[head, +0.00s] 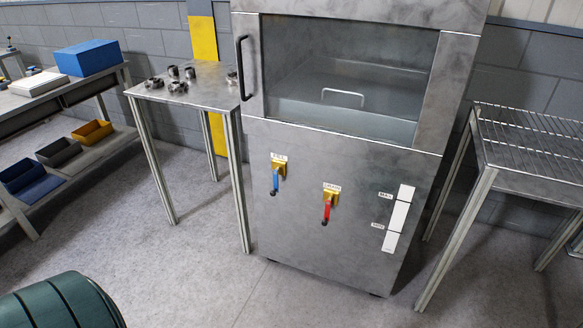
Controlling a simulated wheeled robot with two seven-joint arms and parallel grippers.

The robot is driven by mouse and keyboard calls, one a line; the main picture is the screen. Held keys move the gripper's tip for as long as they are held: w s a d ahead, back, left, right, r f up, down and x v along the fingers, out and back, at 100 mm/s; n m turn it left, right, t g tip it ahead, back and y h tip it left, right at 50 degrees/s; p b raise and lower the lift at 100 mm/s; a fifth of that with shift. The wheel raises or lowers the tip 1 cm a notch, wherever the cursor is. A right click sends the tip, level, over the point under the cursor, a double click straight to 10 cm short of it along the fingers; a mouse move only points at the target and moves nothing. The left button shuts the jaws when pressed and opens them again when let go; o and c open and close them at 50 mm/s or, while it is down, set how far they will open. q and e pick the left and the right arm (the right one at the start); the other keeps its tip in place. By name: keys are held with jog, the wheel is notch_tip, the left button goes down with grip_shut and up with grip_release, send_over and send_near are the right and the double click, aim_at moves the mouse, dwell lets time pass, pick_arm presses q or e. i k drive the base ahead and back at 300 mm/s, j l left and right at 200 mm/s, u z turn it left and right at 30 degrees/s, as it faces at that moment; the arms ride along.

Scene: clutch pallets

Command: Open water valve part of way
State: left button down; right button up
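A grey metal washing cabinet (345,175) stands in the middle of the head view. On its lower front panel is a valve with a blue handle (275,182) on a brass-yellow body, under a small white label. The handle hangs down, nearly vertical. To its right is a second valve with a red handle (326,210), also hanging down under a small label. The label text is too small to read surely. A white vertical gauge strip (398,217) with two small labels is at the panel's right. Neither of my grippers is in view.
A metal table (205,95) with several dark metal parts stands left of the cabinet. A wire-topped table (530,140) stands to the right. A shelf bench with bins (92,132) is far left. A dark green ribbed object (65,303) is at bottom left. The floor before the cabinet is clear.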

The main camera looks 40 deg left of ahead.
aim_at(275, 177)
jog(key=u, duration=1.25)
